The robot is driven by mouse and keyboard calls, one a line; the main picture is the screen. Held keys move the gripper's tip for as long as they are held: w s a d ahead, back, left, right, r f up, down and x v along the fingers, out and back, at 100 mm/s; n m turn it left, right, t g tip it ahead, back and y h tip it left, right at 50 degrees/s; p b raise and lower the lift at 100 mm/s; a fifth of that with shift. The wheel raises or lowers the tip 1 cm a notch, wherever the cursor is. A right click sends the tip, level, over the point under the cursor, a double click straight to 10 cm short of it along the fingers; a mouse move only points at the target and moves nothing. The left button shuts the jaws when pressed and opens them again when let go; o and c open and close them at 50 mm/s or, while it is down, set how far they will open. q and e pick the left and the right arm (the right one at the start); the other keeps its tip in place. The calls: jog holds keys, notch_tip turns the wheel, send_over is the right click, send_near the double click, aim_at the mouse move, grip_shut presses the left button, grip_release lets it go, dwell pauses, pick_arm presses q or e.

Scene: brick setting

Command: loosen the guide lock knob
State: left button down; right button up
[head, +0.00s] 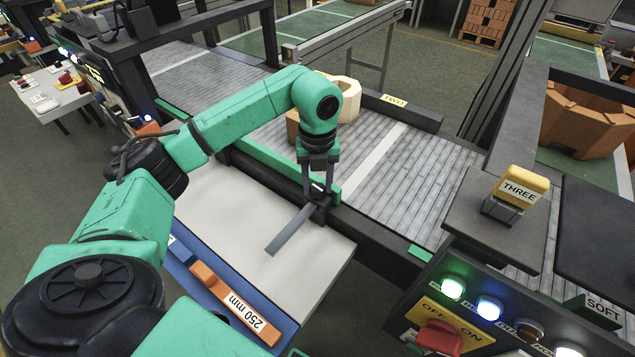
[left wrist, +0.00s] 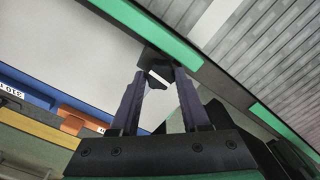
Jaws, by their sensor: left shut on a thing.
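My left gripper (head: 318,186) points down at the near edge of the conveyor, and its fingers are shut on a small dark knob. The knob (left wrist: 158,77) shows between the fingertips in the left wrist view, with a pale patch on it; the fingers hide much of it in the head view. It sits at a black block (head: 318,212) by the green side rail (head: 262,160). A grey flat bar (head: 288,232) runs from this block toward the lower left, over the pale table top. My right gripper is not in view.
Grey conveyor slats (head: 420,180) lie beyond the rail, with a cream ring-shaped block (head: 346,92) on them. A pale worktop (head: 240,220) lies in front, edged by a blue strip with an orange "250 mm" piece (head: 240,308). A control panel with lamps (head: 470,310) stands at the right.

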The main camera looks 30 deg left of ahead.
pick_arm(q)
jog(key=shift+w+r, duration=0.15)
jog(key=shift+r, duration=0.05)
dwell(0.4)
jog(key=shift+c, duration=1.9)
grip_release()
jog(key=shift+f, duration=0.1)
notch_tip(320, 180, up, 8)
jog(key=shift+r+b, duration=0.1)
jog(key=shift+b, duration=0.3)
notch_tip(320, 180, up, 6)
jog(key=p, duration=0.2)
send_over(318, 187)
jog(key=shift+a+r, duration=0.1)
jog(key=shift+r, duration=0.1)
jog(key=shift+r, duration=0.1)
